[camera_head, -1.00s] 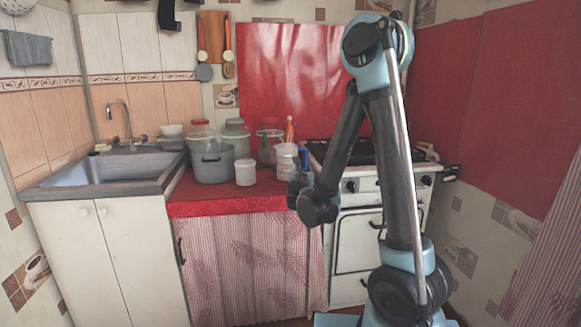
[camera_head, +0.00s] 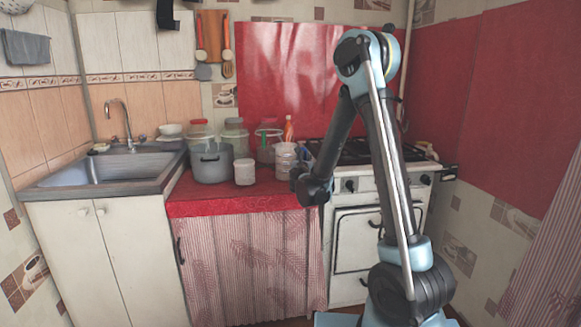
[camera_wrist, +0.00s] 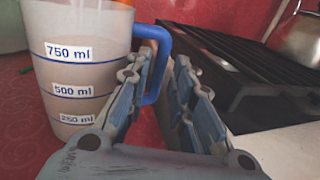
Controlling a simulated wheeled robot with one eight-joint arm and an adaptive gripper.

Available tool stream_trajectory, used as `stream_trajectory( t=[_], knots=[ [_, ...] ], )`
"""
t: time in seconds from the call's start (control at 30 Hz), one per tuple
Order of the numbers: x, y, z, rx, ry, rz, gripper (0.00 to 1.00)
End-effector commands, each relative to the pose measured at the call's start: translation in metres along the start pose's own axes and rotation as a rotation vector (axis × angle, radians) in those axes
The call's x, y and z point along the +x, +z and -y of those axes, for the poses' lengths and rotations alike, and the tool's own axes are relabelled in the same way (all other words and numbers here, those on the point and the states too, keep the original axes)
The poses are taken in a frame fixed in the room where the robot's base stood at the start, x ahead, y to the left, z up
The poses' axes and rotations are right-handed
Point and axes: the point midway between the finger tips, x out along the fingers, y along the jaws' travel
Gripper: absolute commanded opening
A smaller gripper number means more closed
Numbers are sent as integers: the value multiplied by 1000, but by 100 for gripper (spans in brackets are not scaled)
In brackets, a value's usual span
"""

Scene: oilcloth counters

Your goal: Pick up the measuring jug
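The measuring jug (camera_wrist: 82,75) is pale with blue marks and labels reading 750, 500 and 250 ml. It stands upright on the red counter at the left of the wrist view. Its blue handle (camera_wrist: 164,62) points right. My gripper (camera_wrist: 172,78) is open, and the handle shows between its fingers, close to the left finger. The left finger covers part of the jug's side and handle; contact cannot be told. In the head view the jug (camera_head: 286,156) stands near the counter's right end, with my gripper (camera_head: 299,176) in front of it, small and dark.
A white container (camera_head: 244,172) and a grey pot (camera_head: 211,163) stand left of the jug, with jars behind. The stove (camera_head: 361,153) adjoins on the right; its grate (camera_wrist: 250,75) is close to the right finger. The red counter's front (camera_head: 225,203) is clear.

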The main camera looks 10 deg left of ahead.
Motion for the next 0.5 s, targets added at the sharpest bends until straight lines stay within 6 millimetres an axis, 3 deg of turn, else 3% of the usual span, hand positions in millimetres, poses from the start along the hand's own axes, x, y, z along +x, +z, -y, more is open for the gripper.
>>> stream_trajectory(
  t=[0.3, 0.5],
  knots=[
    [43, 0, 1, 0, -2, 0, 22],
    [53, 0, 1, 0, 0, 0, 22]
  ],
)
